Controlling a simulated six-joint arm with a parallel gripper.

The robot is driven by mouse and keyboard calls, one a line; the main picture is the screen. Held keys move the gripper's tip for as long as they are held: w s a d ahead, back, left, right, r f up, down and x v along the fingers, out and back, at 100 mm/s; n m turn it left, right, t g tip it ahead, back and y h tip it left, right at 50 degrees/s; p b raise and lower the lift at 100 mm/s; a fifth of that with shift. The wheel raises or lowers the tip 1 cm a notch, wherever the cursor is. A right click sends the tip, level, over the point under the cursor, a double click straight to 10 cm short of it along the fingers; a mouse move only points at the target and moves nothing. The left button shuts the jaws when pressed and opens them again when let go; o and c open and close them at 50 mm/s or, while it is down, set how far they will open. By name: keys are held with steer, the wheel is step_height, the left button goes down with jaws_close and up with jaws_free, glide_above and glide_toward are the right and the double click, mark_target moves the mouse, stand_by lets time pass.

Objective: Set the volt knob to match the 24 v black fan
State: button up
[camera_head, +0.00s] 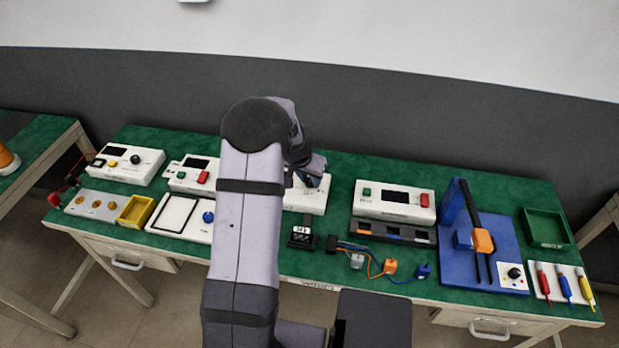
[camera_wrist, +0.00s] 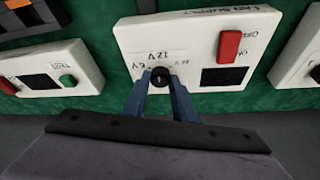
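The volt knob (camera_wrist: 160,76) is a small round black knob on the white fan supply box (camera_wrist: 205,98). In the wrist view it sits between the two blue fingers of my gripper (camera_wrist: 160,78), one on each side. The fingertips are very close to the knob; I cannot tell whether they press on it. Voltage markings, one reading 12V, are printed around the knob; its pointer is too small to read. In the head view my arm partly hides the supply box (camera_head: 305,200) and all of the knob. The black fan (camera_head: 302,234) stands in front of the box on the green table.
On the supply box are a red switch (camera_wrist: 229,46) and a dark display (camera_wrist: 224,76). A white box with a green button (camera_wrist: 67,80) is beside it, also seen in the head view (camera_head: 394,202). Wired coloured parts (camera_head: 390,267) lie right of the fan.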

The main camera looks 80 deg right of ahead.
steer(key=shift+f+m+b, duration=0.2)
steer(key=shift+m+b, duration=0.2)
steer(key=shift+b, duration=0.6)
steer(key=shift+w+d+f+m+g+b, duration=0.1)
steer(key=shift+m+g+b, duration=0.3)
steer(key=shift+b, duration=0.8)
steer(key=m+b, duration=0.2)
steer(key=b, duration=0.1)
steer(key=shift+w+m+g, duration=0.1)
steer(key=shift+m+g, duration=0.2)
steer(key=shift+g, duration=0.1)
steer(key=m+b, duration=0.1)
steer(key=m+g+y+b, duration=0.1)
steer(key=m, duration=0.1)
steer(key=shift+d+r+m, duration=0.15)
steer(key=shift+r+m, duration=0.15)
steer(key=m+y, duration=0.2)
steer(key=m, duration=0.2)
steer(key=shift+w+g+p, duration=0.1)
steer(key=shift+g+p, duration=0.2)
steer(key=shift+p, duration=0.05)
steer(key=shift+d, duration=0.1)
steer(key=o, duration=1)
steer(key=shift+o, duration=0.2)
steer(key=shift+r, duration=0.15)
